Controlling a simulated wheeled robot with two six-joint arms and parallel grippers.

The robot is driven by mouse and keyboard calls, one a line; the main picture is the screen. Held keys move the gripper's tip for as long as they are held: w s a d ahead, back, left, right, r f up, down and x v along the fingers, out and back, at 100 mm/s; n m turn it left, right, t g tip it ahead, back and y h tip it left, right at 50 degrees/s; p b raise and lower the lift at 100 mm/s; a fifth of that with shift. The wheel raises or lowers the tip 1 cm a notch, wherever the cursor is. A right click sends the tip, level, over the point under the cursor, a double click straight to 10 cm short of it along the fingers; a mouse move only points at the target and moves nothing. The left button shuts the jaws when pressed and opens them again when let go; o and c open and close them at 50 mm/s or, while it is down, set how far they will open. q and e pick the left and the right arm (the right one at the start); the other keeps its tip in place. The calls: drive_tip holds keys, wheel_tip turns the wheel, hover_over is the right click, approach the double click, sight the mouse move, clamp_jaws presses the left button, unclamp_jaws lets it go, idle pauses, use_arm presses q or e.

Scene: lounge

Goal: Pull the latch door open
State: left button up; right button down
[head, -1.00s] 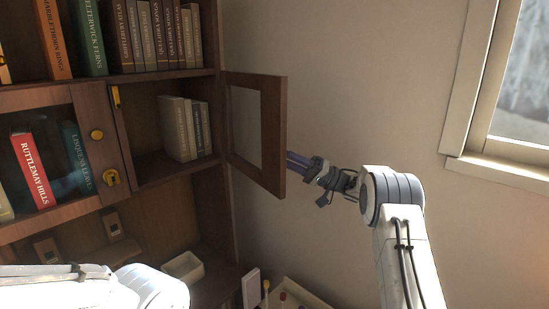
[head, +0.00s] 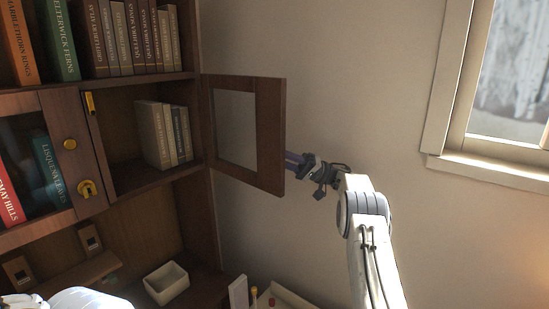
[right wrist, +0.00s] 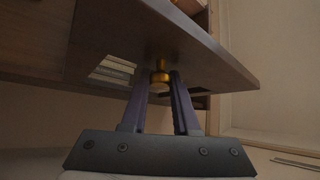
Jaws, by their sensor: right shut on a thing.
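The latch door (head: 269,140), a dark wood frame around a pale panel, stands swung out from the right side of an open bookcase compartment. It also shows in the right wrist view (right wrist: 160,40), seen close from its outer face. My right gripper (head: 293,159) is at the door's free edge, on the outer side. In the right wrist view its fingers (right wrist: 160,82) are closed on a small gold knob (right wrist: 160,77) on that face. In the head view the knob is hidden behind the door. My left gripper is out of view; only part of its arm shows at bottom left.
Several books (head: 164,134) stand in the opened compartment. A white bin (head: 166,283) stands below. The wall and a window (head: 505,90) are to the right; the space before the wall is clear.

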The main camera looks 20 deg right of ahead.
sight(278, 142)
drive_tip(key=c, duration=0.7)
unclamp_jaws()
drive_tip(key=shift+o, duration=0.2)
drive_tip(key=shift+r+b, duration=0.45)
drive_tip(key=shift+r, duration=0.05)
drive_tip(key=s+d+r+b, duration=0.7)
drive_tip(key=s+r, duration=0.2)
drive_tip(key=r, duration=0.1)
drive_tip(key=shift+d+b, duration=0.3)
drive_tip(key=shift+b, duration=0.1)
